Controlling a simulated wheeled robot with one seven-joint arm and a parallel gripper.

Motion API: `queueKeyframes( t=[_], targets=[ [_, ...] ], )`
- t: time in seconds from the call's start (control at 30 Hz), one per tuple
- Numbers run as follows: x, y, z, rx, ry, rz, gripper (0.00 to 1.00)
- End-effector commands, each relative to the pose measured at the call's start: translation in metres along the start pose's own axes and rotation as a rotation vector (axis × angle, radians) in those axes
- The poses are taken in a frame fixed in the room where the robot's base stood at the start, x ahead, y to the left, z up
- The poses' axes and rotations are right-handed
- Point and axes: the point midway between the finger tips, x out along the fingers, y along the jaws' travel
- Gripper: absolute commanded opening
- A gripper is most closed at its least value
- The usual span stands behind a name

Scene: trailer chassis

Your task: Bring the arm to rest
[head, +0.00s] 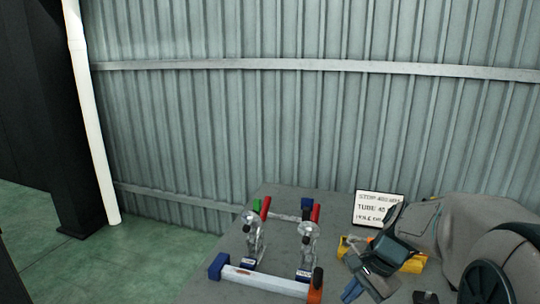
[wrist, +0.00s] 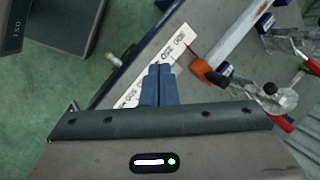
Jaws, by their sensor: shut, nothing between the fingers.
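My gripper (head: 353,291) hangs over the grey table's front right part, to the right of the trailer chassis. In the wrist view its blue fingers (wrist: 158,68) are together, with nothing between them. The chassis parts lie as a rough frame on the table: a white tube (head: 265,279) in front with a blue end and an orange end piece (head: 315,287), clear discs (head: 250,217), and red and green pieces behind. The orange end piece also shows in the wrist view (wrist: 207,72), right of the fingertips and apart from them.
A white sign (head: 377,208) stands at the table's back. Yellow pieces (head: 412,263) lie partly hidden behind my gripper. A ribbed metal wall (head: 250,110) closes the back. A printed white strip (wrist: 165,58) shows near the fingertips. Green floor (head: 165,245) is clear at left.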

Motion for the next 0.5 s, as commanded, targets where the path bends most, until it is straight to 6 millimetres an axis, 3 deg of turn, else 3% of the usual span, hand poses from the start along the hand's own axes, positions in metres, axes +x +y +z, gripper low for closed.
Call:
queueKeyframes(
  t=[0.03,0.2,0.5],
  targets=[
    [-0.004,0.007,0.016,-0.103,0.031,0.02,0.0],
    [-0.011,0.038,0.054,-0.459,0.132,0.105,0.0],
    [-0.016,0.083,0.088,-0.946,0.264,0.23,0.0]
  ],
)
